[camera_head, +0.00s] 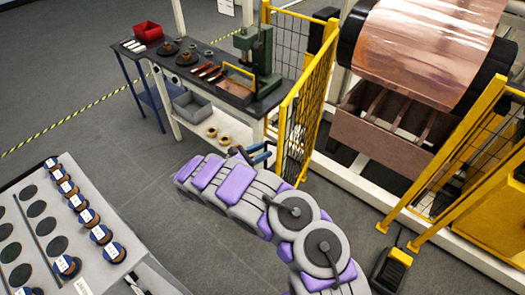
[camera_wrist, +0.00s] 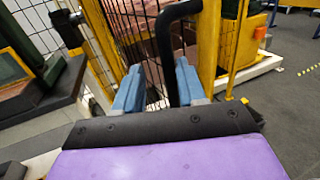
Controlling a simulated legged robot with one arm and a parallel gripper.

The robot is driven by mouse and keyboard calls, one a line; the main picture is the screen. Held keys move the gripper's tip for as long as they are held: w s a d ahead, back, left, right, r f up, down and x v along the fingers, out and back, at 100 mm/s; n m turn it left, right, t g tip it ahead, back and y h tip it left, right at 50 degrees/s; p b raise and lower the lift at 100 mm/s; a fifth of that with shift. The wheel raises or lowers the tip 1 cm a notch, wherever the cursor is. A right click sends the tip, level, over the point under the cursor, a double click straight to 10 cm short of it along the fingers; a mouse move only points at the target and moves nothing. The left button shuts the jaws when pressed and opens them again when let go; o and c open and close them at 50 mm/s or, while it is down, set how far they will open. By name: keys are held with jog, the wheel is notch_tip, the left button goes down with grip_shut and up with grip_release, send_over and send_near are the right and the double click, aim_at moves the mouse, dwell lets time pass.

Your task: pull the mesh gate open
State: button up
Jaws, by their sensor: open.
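The mesh gate (camera_head: 313,92), a yellow frame with dark wire mesh, stands right of the workbench in the head view. Its mesh (camera_wrist: 130,25) and a yellow post (camera_wrist: 209,45) show close up in the wrist view. A black bent handle (camera_wrist: 166,35) stands in front of the mesh. My gripper (camera_head: 262,152) is at the near edge of the gate. In the wrist view my gripper (camera_wrist: 158,90) has its two blue fingers apart, with the handle's lower part between or just beyond them. I cannot tell whether they touch it.
A workbench (camera_head: 235,92) with tools stands left of the gate. A copper foil roll (camera_head: 425,45) is behind the gate on the right. A yellow rail (camera_head: 440,165) and a foot pedal (camera_head: 392,268) are at the right. A tray table (camera_head: 110,265) is at lower left. Grey floor lies between.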

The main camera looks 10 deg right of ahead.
jog(key=p+v, duration=0.1)
jog(key=v, duration=1.6)
jog(key=shift+f, duration=0.15)
